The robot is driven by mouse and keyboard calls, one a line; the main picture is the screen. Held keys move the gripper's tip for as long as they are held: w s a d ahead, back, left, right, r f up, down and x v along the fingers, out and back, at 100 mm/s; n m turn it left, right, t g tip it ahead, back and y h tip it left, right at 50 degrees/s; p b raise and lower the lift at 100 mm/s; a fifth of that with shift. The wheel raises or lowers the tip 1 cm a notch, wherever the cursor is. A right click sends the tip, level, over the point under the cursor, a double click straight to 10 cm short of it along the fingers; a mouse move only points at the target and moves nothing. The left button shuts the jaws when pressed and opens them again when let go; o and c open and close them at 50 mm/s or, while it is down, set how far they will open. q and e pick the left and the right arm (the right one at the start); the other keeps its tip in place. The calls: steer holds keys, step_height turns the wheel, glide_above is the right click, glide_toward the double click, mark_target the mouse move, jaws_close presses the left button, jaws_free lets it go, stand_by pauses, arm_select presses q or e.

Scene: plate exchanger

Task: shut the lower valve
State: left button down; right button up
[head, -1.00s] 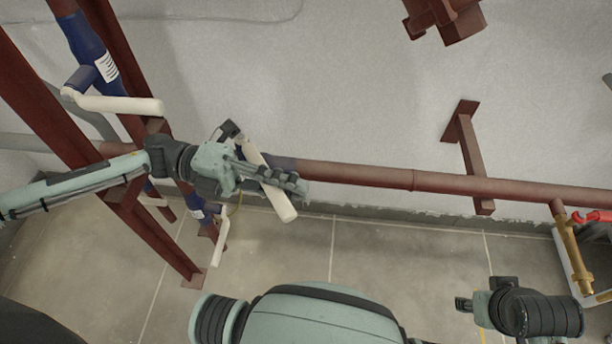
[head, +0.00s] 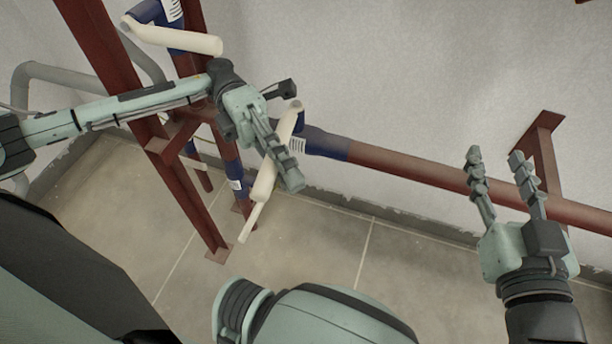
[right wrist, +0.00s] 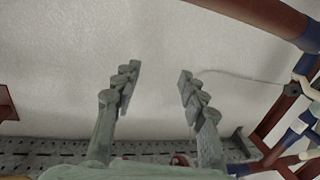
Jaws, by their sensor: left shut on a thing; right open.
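A blue valve body (head: 325,143) sits at the left end of the red horizontal pipe in the head view. Its cream lever handle (head: 264,184) slants down and left, roughly crosswise to the pipe. My left gripper (head: 284,170) is shut on this handle and hides part of it. Higher at the left is another valve with a cream handle (head: 178,39), on the upright pipe. My right gripper (head: 500,157) is open and empty in front of the pipe; the right wrist view shows its spread fingers (right wrist: 158,76) too.
The red pipe (head: 420,170) runs right along the wall, with a red bracket (head: 541,140) behind my right gripper. Red steel posts (head: 130,110) stand at the left. A further cream handle (head: 250,223) hangs low beside a blue fitting (head: 237,187). The floor below is clear.

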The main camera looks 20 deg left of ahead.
arm_select(q)
steer(key=shift+s+a+m+g+y+b, duration=0.25)
steer(key=shift+a+m+g+y+b, duration=0.3)
steer(key=shift+a+g, duration=0.3)
steer(key=shift+a, duration=0.1)
arm_select(e)
step_height(320, 180, up, 8)
steer(key=s+a+t+y, duration=0.2)
steer(key=t, duration=0.2)
steer(key=shift+a+r+y, duration=0.25)
steer(key=shift+y, duration=0.05)
arm_select(q)
steer(key=c, duration=1.5)
jaws_free()
